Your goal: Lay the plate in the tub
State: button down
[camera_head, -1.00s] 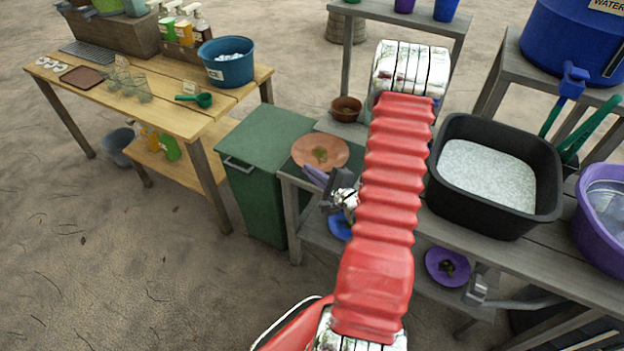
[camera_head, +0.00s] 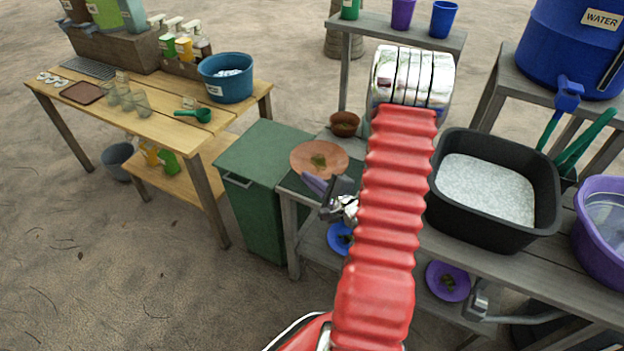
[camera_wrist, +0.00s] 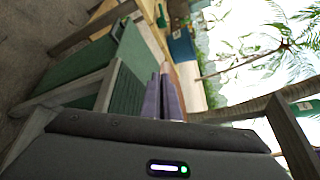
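The terracotta plate (camera_head: 334,161), with greenish scraps on it, is level just above the left end of the grey bench. My gripper (camera_head: 315,184) is at its near rim, with its purple-grey fingers close together on the edge. In the wrist view my fingers (camera_wrist: 163,97) are nearly together, with a sliver of the plate seen edge-on beside them. The black tub (camera_head: 456,213) stands on the bench to the right, filled with white foam. A purple tub (camera_head: 592,238) of water stands at the right edge. My arm hides the bench between plate and black tub.
A green bin (camera_head: 255,205) stands left of the bench. A brown bowl (camera_head: 344,120) is behind the plate. A blue plate (camera_head: 338,243) and a purple plate (camera_head: 437,285) lie on the lower shelf.

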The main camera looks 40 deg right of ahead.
jog(key=w+a+n+y, duration=0.2)
jog(key=a+y, duration=0.1)
jog(key=a, duration=0.7)
jog(key=w+a+n+g+y, duration=0.1)
jog(key=w+a+n+y, duration=0.1)
jog(key=a, duration=0.9)
jog(key=w+a+n+g+y, duration=0.1)
jog(key=w+a+y, duration=0.3)
jog(key=a, duration=0.6)
jog(key=shift+a+n, duration=0.2)
jog(key=shift+n, duration=0.7)
jog(key=shift+f, duration=0.1)
